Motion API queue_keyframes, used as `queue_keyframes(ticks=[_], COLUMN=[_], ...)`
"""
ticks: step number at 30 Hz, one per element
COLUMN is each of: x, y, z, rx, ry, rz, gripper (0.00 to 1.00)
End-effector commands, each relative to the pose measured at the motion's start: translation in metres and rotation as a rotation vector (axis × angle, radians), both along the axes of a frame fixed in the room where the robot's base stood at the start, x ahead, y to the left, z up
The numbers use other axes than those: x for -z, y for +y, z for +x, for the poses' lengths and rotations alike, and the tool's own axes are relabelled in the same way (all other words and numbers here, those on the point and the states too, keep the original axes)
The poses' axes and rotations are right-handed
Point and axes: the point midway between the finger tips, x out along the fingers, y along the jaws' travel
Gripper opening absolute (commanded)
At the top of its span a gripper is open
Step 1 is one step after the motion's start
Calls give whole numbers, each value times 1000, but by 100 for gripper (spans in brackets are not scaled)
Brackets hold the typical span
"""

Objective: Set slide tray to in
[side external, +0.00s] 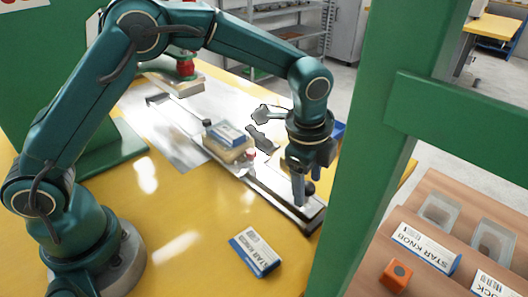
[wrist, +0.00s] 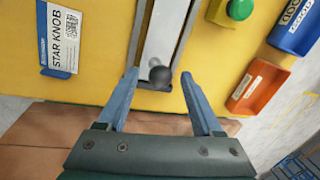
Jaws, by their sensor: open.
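The slide tray (side external: 238,154) is a pale block on a long metal rail (side external: 272,192), about midway along it, carrying a blue and white box (side external: 226,134). My gripper (side external: 304,198) is open, pointing down over the rail's near right end. A dark round knob (wrist: 160,77) stands at that end of the rail. In the wrist view it lies between my two open fingers (wrist: 160,88), with gaps on both sides. In the side view the fingers partly cover it. I cannot tell whether the knob is joined to the tray.
A red and green press head (side external: 185,66) hangs over the rail's far left. A STAR KNOB box (side external: 257,253) lies on the yellow table, left of the rail in the wrist view. Beside the rail's other side are a green button (wrist: 240,9) and orange and blue bins (wrist: 255,87). A green post (side external: 375,140) stands right of my gripper.

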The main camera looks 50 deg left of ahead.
Motion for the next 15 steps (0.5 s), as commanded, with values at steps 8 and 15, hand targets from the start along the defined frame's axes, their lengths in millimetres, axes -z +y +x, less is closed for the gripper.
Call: queue_keyframes(ticks=[8,15], x=[2,2], y=[0,0], z=[0,0], rx=[-1,-1], ry=[-1,-1], rz=[0,0], gripper=[67,0])
